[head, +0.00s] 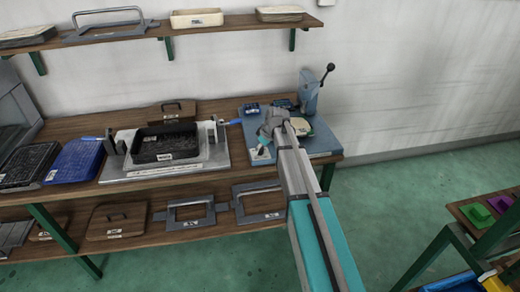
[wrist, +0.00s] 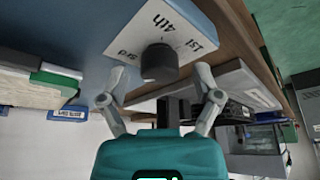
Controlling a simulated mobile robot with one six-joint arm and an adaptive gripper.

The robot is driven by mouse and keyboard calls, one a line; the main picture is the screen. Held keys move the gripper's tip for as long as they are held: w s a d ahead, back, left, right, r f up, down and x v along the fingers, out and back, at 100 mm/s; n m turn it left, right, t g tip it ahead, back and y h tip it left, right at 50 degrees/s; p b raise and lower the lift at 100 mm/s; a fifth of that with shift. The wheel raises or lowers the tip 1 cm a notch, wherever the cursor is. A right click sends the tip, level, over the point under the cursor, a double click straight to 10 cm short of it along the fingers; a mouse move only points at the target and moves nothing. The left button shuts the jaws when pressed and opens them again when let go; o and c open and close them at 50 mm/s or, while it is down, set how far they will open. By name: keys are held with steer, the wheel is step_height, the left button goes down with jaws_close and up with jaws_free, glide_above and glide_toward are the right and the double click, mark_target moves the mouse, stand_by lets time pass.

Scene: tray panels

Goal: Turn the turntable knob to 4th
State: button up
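The dark round knob (wrist: 158,62) sits on a pale label plate (wrist: 178,25) marked 1st, 4th and 3rd in the wrist view. Its pointer direction cannot be told. My gripper (wrist: 158,75) is open, with one finger on each side of the knob and gaps to it; I see no contact. A cream round piece (head: 300,128), possibly the turntable, shows partly behind my arm.
A lever press (head: 309,92) stands at the station's back right. Left of it, a black tray (head: 165,146) sits on a grey fixture (head: 220,160) with a blue-handled tool (head: 232,122). Shelves with panels lie above and below the bench.

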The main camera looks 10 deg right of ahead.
steer(key=c, duration=1.1)
steer(key=shift+a, duration=0.1)
jaws_close()
steer(key=shift+m, duration=0.5)
steer(key=m+t+h, duration=0.1)
steer(key=m, duration=0.3)
steer(key=shift+s+h, duration=0.1)
steer(key=shift+h, duration=0.3)
steer(key=m+h, duration=0.1)
steer(key=m, duration=0.2)
steer(key=m+h, duration=0.1)
steer(key=m, duration=0.2)
steer(key=shift+a, duration=0.1)
steer(key=m+h, duration=0.1)
steer(key=m, duration=0.2)
steer(key=m+g+h, duration=0.1)
steer(key=m, duration=0.2)
steer(key=m+g+h, duration=0.1)
steer(key=m, duration=0.4)
